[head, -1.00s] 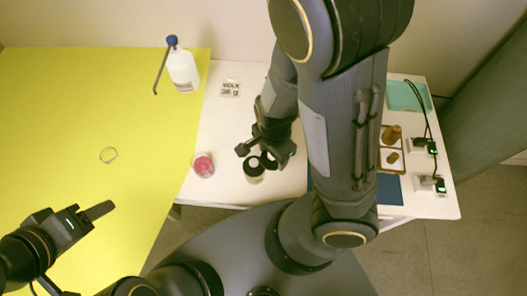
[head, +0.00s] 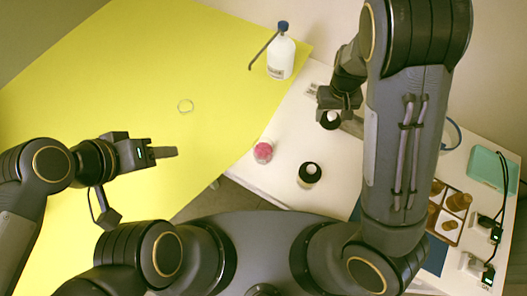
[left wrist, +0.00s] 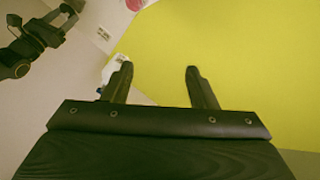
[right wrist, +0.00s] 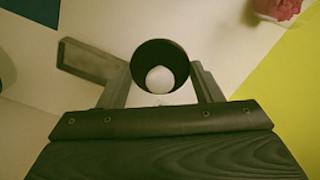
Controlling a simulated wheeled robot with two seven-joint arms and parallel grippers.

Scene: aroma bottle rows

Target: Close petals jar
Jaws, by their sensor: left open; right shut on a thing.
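The petals jar (head: 263,151), clear with pink petals, stands near the white table's left edge; it also shows at the top right in the right wrist view (right wrist: 278,9). My left gripper (head: 168,152) is open and empty over the yellow surface (head: 110,90).
A white bottle (head: 281,58) with a blue top stands at the back, a dark stick beside it. A brown-bottle tray (head: 445,226), a teal box (head: 490,168) and cabled devices are at the right. My right arm hides part of the white table (head: 270,190).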

